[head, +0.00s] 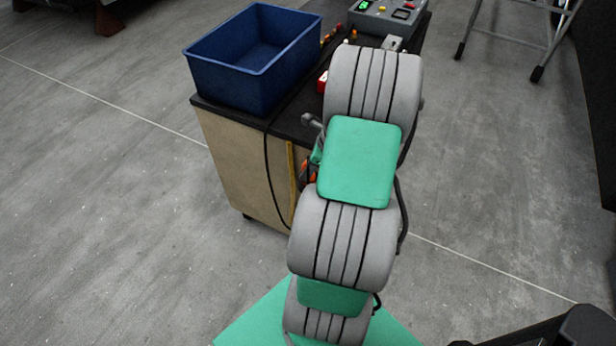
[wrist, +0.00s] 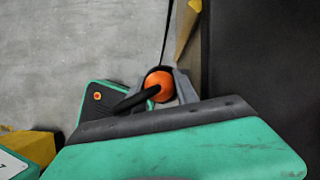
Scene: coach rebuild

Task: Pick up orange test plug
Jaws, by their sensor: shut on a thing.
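The orange test plug (wrist: 159,84) shows in the wrist view as a rounded orange end between the dark fingers of my gripper (wrist: 162,90). My gripper is shut on it. A black cord runs up from near the plug in that view. In the head view my arm hides most of the gripper. A small orange patch (head: 308,174) shows beside the arm at the cart's near side; I cannot tell whether it is the plug.
A cart (head: 236,165) with a black top and tan side stands beside my arm. It bears a blue bin (head: 235,84), a red item (head: 322,82) and a grey control box (head: 381,18). A ladder (head: 508,43) stands at the back right. Floor at left is clear.

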